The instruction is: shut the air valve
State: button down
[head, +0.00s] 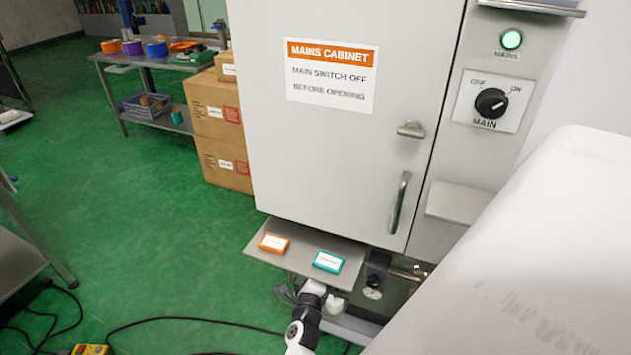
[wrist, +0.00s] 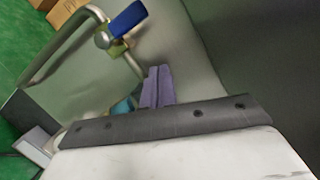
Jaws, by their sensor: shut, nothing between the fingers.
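The air valve shows in the wrist view near the top. It has a blue lever (wrist: 127,19) on a brass-coloured body (wrist: 117,48) in a bent metal pipe (wrist: 66,43). The lever points up and right and appears set across the pipe nearby. My gripper (wrist: 159,72) is shut and empty, its purple-grey fingers together, below and right of the valve. A gap shows in the picture between fingers and lever; depth is hard to judge. In the head view I cannot make out the blue lever or my fingertips; my white arm is low in the middle.
The mains cabinet (head: 345,140) has a door handle (head: 399,203) and a MAIN rotary switch (head: 491,103). Below it, a shelf (head: 300,258) holds an orange box (head: 273,243) and a teal box (head: 328,261). Cables (head: 170,319) lie on the open green floor at left.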

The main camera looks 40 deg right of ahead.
jog(key=v, duration=0.8)
jog(key=shift+a+r, duration=0.25)
jog(key=shift+r, duration=0.05)
